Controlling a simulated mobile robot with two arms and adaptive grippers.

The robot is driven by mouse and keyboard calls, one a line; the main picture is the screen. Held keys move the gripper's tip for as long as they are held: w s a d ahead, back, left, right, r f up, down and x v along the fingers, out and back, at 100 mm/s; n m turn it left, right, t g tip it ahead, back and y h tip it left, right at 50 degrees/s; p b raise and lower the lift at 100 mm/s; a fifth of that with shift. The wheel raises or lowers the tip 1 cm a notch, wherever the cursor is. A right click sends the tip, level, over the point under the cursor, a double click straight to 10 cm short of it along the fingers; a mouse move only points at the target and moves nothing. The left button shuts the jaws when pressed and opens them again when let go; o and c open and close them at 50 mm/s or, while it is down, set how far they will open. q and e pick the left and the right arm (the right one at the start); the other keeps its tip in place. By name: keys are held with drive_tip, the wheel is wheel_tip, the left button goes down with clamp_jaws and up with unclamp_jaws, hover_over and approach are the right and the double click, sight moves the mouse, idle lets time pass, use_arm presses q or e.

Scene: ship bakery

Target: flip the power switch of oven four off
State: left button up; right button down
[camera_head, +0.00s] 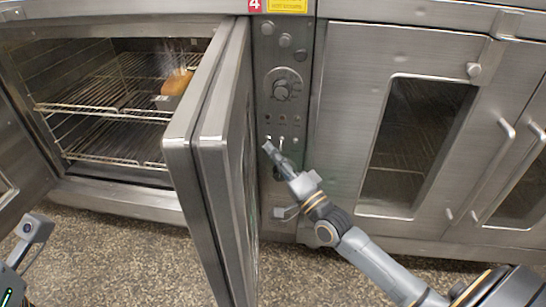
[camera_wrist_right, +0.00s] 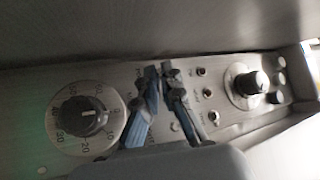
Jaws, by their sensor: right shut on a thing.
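The control panel (camera_head: 283,60) of oven four, under the red "4" label (camera_head: 254,5), stands between the open oven and the closed doors. My right gripper (camera_head: 268,147) reaches the small switches low on the panel. In the right wrist view, its two blue-grey fingers (camera_wrist_right: 163,72) come together at the switch row, shut on what appears to be the power switch. The fingers hide the switch, so I cannot tell its position. Only a small part of my left arm shows at the lower left of the head view; its fingers are not visible.
An open oven door (camera_head: 205,160) juts forward just left of my right gripper. Inside the oven, a loaf-like item (camera_head: 176,83) sits on a wire rack (camera_head: 85,107). A large dial (camera_wrist_right: 85,120) and a smaller knob (camera_wrist_right: 247,88) flank the fingers. Closed doors (camera_head: 345,90) stand right.

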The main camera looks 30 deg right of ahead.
drive_tip(key=c, duration=1.8)
unclamp_jaws()
drive_tip(key=v, duration=1.2)
